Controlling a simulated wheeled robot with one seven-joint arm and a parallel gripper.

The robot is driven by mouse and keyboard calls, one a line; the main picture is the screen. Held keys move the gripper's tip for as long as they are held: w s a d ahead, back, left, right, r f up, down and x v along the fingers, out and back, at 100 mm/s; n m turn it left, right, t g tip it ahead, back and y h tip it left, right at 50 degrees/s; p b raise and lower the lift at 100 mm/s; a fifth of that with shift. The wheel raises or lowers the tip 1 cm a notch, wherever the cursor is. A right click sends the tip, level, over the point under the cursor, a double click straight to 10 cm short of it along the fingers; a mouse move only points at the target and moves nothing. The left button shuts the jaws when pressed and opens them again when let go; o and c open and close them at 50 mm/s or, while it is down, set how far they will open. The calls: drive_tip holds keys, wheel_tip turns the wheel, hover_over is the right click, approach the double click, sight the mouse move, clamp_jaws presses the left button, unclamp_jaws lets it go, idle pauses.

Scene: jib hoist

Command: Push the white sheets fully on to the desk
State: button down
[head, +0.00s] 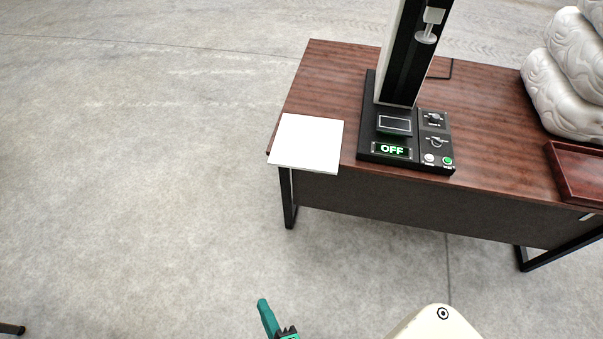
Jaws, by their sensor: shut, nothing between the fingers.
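The white sheets (306,144) lie as a flat, squared stack on the near left corner of the brown wooden desk (330,75). Their near edge and left corner stick out past the desk's edge. My gripper (263,303) is at the bottom of the head view, with teal fingers shut and empty. It is in front of the desk, well apart from the sheets. The rest of the gripper is cut off by the frame's lower edge.
A black machine (410,150) with a tall column and a green OFF display stands just right of the sheets. White patterned sacks (565,85) and a reddish-brown tray (580,172) are at the desk's right.

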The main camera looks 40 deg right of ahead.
drive_tip(key=w+d+f+n+h, duration=0.2)
drive_tip(key=w+d+f+n, duration=0.2)
drive_tip(key=w+n, duration=0.15)
drive_tip(key=n+g+h, duration=0.2)
drive_tip(key=n+h, duration=0.8)
approach(299, 168)
drive_tip(key=x, duration=0.6)
drive_tip(key=shift+w+d+r, duration=0.1)
drive_tip(key=shift+w+d, duration=0.05)
drive_tip(key=shift+d, duration=0.1)
drive_tip(key=shift+w, duration=0.1)
